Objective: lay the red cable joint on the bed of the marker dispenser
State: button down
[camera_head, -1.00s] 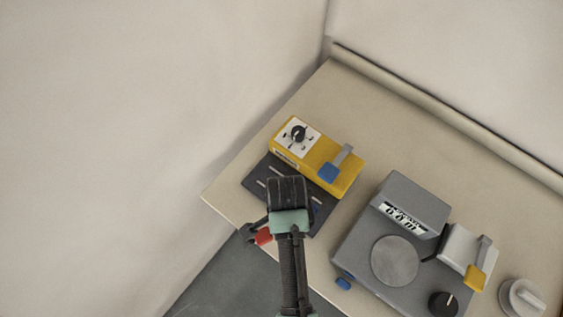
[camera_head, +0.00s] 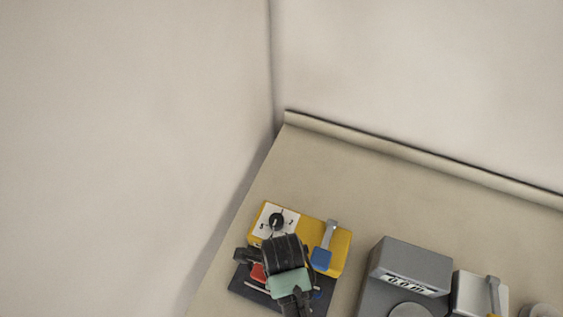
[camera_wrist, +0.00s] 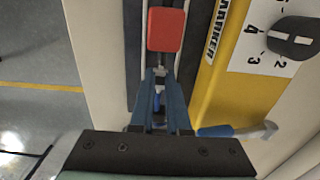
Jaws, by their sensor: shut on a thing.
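The marker dispenser (camera_head: 335,244) is a yellow block with a white dial plate, a black knob and a blue-tipped lever. Its dark flat bed (camera_head: 240,284) lies along the near side. In the head view the red cable joint (camera_head: 258,272) shows over the left part of the bed, partly hidden by my arm. In the wrist view the red joint (camera_wrist: 166,29) lies just beyond my fingertips, beside the yellow body. My gripper (camera_wrist: 160,76) is shut on the joint's near end. I cannot tell whether the joint touches the bed.
A grey device (camera_head: 415,262) with a display and round plate stands to the right. A pale block with a lever (camera_head: 480,294) adjoins it. The table (camera_head: 390,190) is clear behind the dispenser, up to a raised rear edge. Walls stand at left and back.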

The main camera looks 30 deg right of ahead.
jog(key=shift+f, duration=2.15)
jog(key=shift+f, duration=0.1)
jog(key=c, duration=0.9)
grip_release()
notch_tip(320, 180, up, 12)
jog(key=shift+r, duration=0.15)
